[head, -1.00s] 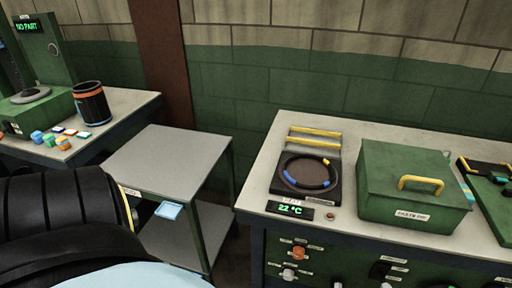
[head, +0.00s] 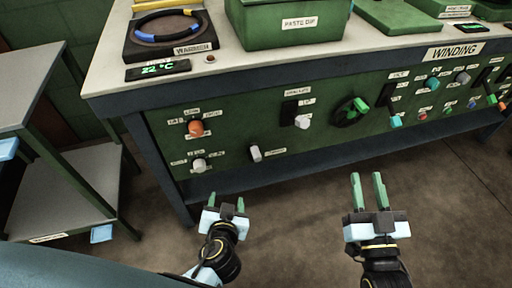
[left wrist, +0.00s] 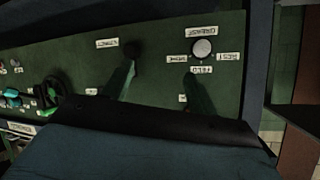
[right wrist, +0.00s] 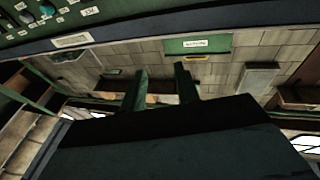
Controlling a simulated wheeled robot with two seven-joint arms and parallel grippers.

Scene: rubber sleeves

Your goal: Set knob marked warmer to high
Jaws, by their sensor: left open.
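The orange knob (head: 196,128) sits at the upper left of the green panel, with small labels around it. Its label below is too small to read, and I cannot tell which way it points. The warmer plate (head: 168,50), labelled WARMER, stands on the bench above, with a black, blue and yellow ring on it. My left gripper (head: 228,203) is open and empty, below and right of the orange knob, apart from the panel. In the left wrist view its fingers (left wrist: 158,70) face the panel. My right gripper (head: 366,178) is open and empty, in front of the bench further right.
A grey-white knob (head: 199,165) is below the orange one; a pale switch handle (head: 255,153) is to its right. More knobs and switches line the panel rightwards. A 22 °C display (head: 158,70) lies on the bench edge. A grey shelf cart (head: 60,185) stands left. The floor is clear.

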